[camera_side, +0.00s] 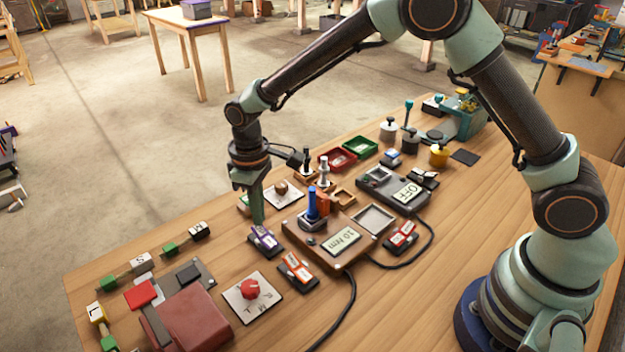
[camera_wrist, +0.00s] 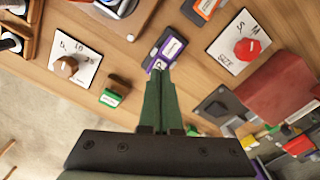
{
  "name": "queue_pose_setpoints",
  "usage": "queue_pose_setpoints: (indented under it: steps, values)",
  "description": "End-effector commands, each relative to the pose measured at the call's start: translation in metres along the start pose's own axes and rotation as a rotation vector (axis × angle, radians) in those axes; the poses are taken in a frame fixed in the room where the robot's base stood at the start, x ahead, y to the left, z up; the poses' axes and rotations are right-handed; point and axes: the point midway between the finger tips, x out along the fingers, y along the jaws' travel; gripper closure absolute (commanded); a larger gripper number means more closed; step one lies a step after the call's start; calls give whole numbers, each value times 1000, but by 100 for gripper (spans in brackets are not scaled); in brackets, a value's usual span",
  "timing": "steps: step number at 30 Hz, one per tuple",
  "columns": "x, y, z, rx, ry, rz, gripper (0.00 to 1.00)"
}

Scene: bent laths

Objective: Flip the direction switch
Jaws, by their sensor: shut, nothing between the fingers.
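My gripper (camera_side: 258,221) points down with its green fingers together and empty. An orange rocker switch (camera_side: 297,270) and a red one (camera_side: 402,237) stand nearby. No legible label shows which one is the direction switch.
A box with a "10 Nm" display (camera_side: 341,242) stands right of the purple switch. A red dial on a white plate (camera_side: 249,294) is in front, and a brown knob plate (camera_wrist: 72,64) is on the other side. Black cables cross the table's front.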

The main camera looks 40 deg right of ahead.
Motion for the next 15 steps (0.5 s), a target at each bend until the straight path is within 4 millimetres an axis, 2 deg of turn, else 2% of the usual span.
queue_pose_setpoints:
  steps: [15]
  values:
    - [7, 0, 0, 0, 0, 0, 100]
